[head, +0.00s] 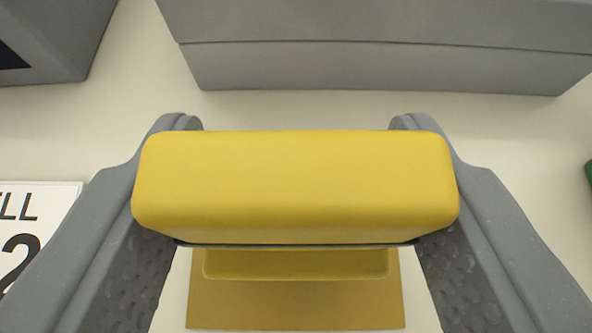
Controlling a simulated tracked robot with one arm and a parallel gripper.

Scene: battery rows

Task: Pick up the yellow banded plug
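The yellow plug (295,185) fills the middle of the head view, a wide block with rounded ends. A thin dark line runs under its near edge. My gripper (297,124) straddles it, with one grey finger at each end. The block's top overlaps both fingers, and their textured inner pads meet it at the dark line. The gripper looks shut on the plug, though the contact lower down is hidden. Below the plug, a darker yellow stepped piece (295,305) shows between the fingers; I cannot tell whether it belongs to the plug.
A long grey box (380,65) lies across the back, beyond the fingertips. Another grey block (60,40) stands at the back left. A white label (30,225) with dark lettering lies to the left. A green thing (589,173) shows at the right edge. The pale surface between them is clear.

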